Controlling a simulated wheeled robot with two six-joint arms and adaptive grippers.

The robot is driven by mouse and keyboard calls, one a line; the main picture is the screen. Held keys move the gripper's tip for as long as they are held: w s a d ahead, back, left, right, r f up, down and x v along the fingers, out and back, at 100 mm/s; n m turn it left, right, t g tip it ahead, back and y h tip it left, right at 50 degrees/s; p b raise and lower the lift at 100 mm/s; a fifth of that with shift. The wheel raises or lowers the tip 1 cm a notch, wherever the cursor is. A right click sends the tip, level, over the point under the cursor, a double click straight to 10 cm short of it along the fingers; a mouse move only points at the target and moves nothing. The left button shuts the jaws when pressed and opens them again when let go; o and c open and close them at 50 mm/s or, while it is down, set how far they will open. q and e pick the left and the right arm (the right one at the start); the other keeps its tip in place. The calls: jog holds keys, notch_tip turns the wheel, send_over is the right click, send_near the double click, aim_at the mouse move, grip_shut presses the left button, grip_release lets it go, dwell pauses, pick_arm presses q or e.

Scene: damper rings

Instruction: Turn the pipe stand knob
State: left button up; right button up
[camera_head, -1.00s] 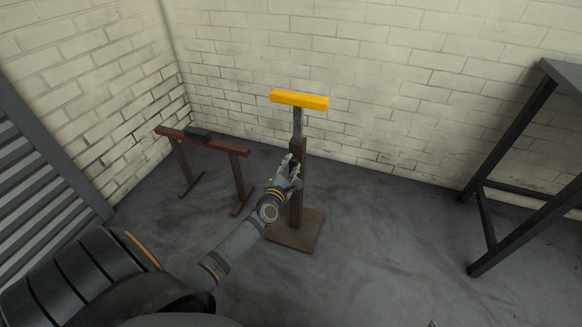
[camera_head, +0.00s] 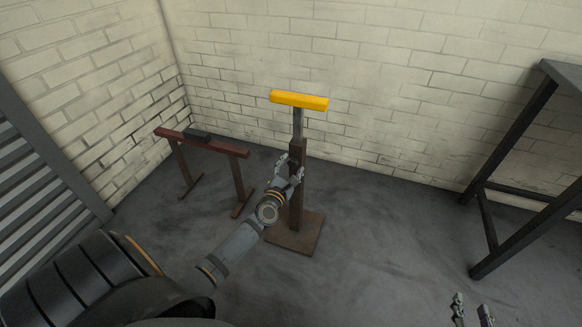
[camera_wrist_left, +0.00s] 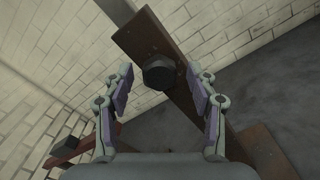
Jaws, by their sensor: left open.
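The pipe stand has a yellow top bar (camera_head: 299,100) on a grey inner post, a rusty brown upright (camera_head: 297,205) and a square base plate. Its dark, faceted knob (camera_wrist_left: 158,73) sticks out of the brown upright in the left wrist view. My left gripper (camera_head: 289,172) is open at the upright's near side. In the left wrist view its two fingers (camera_wrist_left: 159,80) stand to the left and right of the knob, with gaps on both sides. The knob is hard to make out in the head view. My right gripper (camera_head: 472,306) shows at the bottom edge, its fingers apart and empty.
A low red-brown trestle (camera_head: 215,146) with a small dark block (camera_head: 197,135) on it stands left of the stand. A dark metal table (camera_head: 514,195) stands at the right. Brick walls close the corner behind. The floor right of the stand is clear.

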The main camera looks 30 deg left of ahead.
pick_arm(q)
jog(key=shift+s, duration=0.1)
jog(key=shift+v, duration=0.85)
jog(key=v, duration=0.6)
jog(key=shift+p, duration=0.45)
